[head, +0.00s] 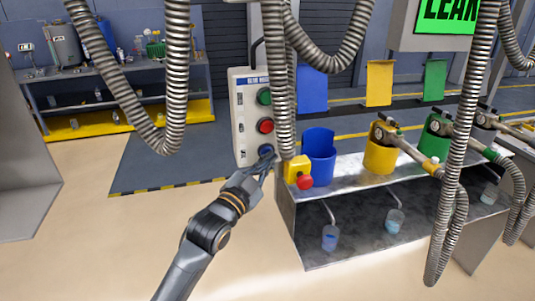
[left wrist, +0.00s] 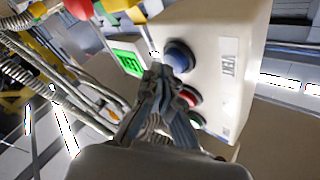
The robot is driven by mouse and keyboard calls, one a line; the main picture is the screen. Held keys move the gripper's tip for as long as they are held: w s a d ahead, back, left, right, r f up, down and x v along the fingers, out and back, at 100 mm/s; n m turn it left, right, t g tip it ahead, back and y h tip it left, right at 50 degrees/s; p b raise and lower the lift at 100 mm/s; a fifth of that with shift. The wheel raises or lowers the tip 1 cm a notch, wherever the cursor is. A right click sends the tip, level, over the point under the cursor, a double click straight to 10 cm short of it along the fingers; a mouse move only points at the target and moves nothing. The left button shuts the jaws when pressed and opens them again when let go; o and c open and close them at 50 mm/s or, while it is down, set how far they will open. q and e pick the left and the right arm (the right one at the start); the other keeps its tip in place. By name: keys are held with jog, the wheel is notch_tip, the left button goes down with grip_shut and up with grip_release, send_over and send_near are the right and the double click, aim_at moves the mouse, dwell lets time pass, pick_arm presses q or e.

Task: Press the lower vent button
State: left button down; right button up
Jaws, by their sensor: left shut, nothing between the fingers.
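A white control box (head: 241,128) carries a green button (head: 264,96), a red button (head: 265,126) and, lowest, a blue button (head: 265,149). In the left wrist view the blue button (left wrist: 179,56) sits beside a label reading VENT (left wrist: 228,66), with the red button (left wrist: 189,97) and green button (left wrist: 197,120) beyond it. My left gripper (head: 268,158) is shut and empty, its tips at the blue button and partly covering it. In the left wrist view the fingertips (left wrist: 158,74) lie just beside the blue button; I cannot tell whether they touch it. My right gripper is not in view.
A yellow box with a red knob (head: 305,182) stands close right of my gripper, on a metal bench (head: 342,172) with blue, yellow and green holders. Ribbed hoses (head: 279,90) hang in front of the control box's right side. Floor to the left is clear.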

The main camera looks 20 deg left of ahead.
pick_arm(q)
jog(key=shift+w+a, duration=0.3)
jog(key=shift+w, duration=0.05)
dwell(0.5)
jog(key=shift+s+d, duration=0.1)
jog(key=shift+s+d+p, duration=0.45)
jog(key=shift+s, duration=0.25)
jog(key=s+d, duration=0.1)
jog(key=s, duration=0.1)
jog(key=s+d+p, duration=0.1)
jog(key=s, duration=0.1)
jog(key=shift+d, duration=0.4)
jog(key=shift+f, duration=0.1)
dwell(0.6)
